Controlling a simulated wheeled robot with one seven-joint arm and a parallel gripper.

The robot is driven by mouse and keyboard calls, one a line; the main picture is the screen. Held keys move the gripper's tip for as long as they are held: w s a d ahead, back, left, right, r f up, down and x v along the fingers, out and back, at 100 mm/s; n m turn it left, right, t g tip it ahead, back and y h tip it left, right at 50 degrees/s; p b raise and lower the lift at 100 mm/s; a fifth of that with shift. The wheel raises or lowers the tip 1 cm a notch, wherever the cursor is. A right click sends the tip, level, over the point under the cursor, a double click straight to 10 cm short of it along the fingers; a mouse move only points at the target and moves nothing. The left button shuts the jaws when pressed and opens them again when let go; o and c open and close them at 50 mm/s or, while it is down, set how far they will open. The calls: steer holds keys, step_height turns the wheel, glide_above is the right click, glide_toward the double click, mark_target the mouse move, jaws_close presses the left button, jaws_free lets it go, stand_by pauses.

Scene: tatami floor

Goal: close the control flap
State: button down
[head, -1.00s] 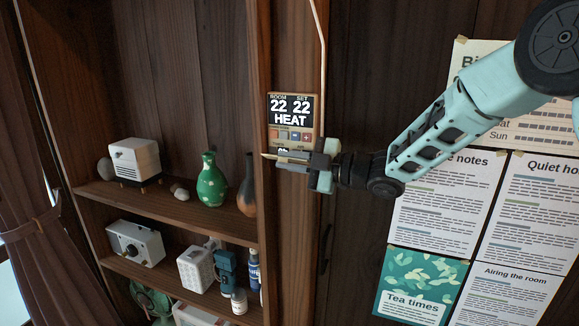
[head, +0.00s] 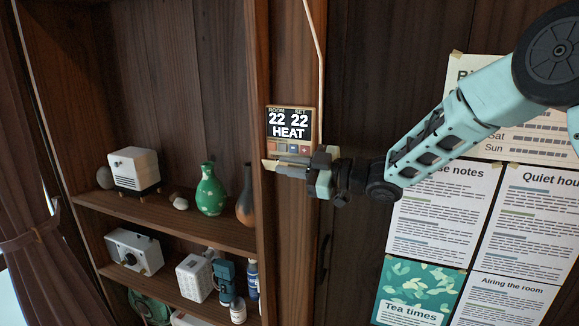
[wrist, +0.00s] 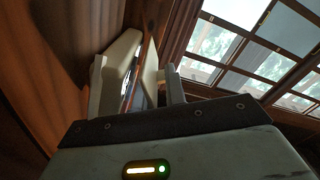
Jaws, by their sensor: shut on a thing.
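The thermostat (head: 292,121) is on the wooden post, its screen reading 22, 22 and HEAT, with a row of small buttons below. Its control flap (head: 269,163) shows as a pale strip at the lower edge, sticking out; most of it is hidden behind my gripper (head: 290,163). My gripper comes in from the right, just under the buttons, and is shut on the flap. In the wrist view the pale fingers of my gripper (wrist: 140,88) stand on both sides of a thin panel seen edge-on. The flap's exact angle is hard to tell.
A shelf (head: 160,216) at the left holds a white box (head: 134,169), a green vase (head: 211,190) and a dark vase (head: 245,195) close to the post. A pale cable (head: 316,50) runs up from the thermostat. Paper notices (head: 440,215) cover the wall at the right.

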steer(key=shift+f, duration=0.1)
steer(key=c, duration=1.4)
jaws_free()
steer(key=shift+d, duration=0.1)
steer(key=shift+c, duration=0.2)
